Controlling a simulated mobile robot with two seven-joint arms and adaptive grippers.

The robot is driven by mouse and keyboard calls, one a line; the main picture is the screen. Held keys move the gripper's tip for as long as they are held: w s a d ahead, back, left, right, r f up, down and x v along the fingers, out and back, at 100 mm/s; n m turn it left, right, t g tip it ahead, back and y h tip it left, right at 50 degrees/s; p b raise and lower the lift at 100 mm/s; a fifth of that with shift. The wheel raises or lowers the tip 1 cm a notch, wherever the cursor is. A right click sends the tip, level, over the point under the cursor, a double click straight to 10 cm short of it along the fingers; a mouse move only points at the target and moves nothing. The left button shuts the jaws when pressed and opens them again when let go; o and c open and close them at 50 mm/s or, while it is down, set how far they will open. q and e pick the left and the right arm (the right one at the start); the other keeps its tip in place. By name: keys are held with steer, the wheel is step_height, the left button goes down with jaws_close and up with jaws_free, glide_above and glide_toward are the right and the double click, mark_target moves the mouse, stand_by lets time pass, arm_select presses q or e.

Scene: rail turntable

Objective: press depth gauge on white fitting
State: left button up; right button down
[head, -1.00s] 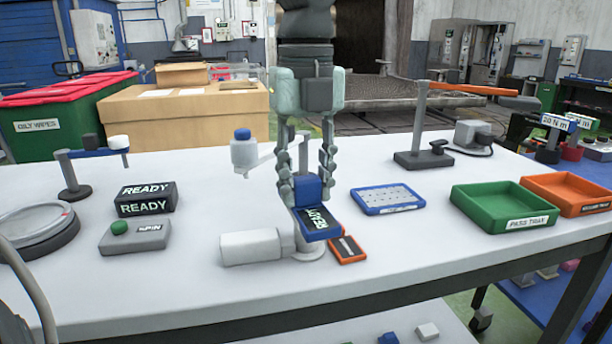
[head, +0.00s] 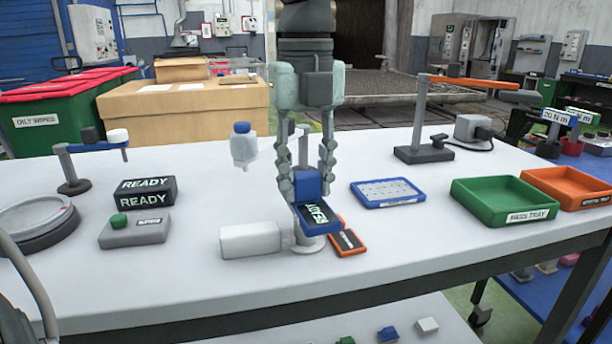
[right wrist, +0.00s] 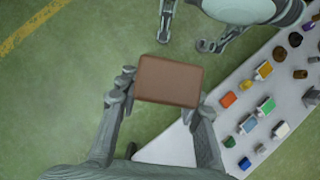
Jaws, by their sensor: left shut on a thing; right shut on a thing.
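My left gripper (head: 307,172) is shut on a blue gauge-like device (head: 308,187) with a dark display, held upright over a round grey stand base (head: 306,245). Whether it touches anything beneath is hidden. A white block (head: 250,240) lies on the table just left of it. A white bottle-shaped part with a blue cap (head: 243,146) stands behind and to the left. I cannot tell which white part is the fitting. In the right wrist view my right gripper (right wrist: 166,88) is shut on a brown block (right wrist: 168,80) over the green floor.
On the table are a READY box (head: 146,194), a grey button box with green knob (head: 133,231), an orange tray (head: 347,243), a blue tray (head: 388,192), a green pass tray (head: 505,203) and a lamp-like stand (head: 424,153). A lower shelf (right wrist: 215,140) holds several small parts.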

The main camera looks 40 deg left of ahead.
arm_select(q)
steer(key=shift+f+b, duration=0.4)
steer(key=shift+b, duration=0.1)
arm_select(e)
steer(key=shift+f, duration=0.5)
stand_by(1.0)
arm_select(q)
steer(key=shift+r, duration=0.1)
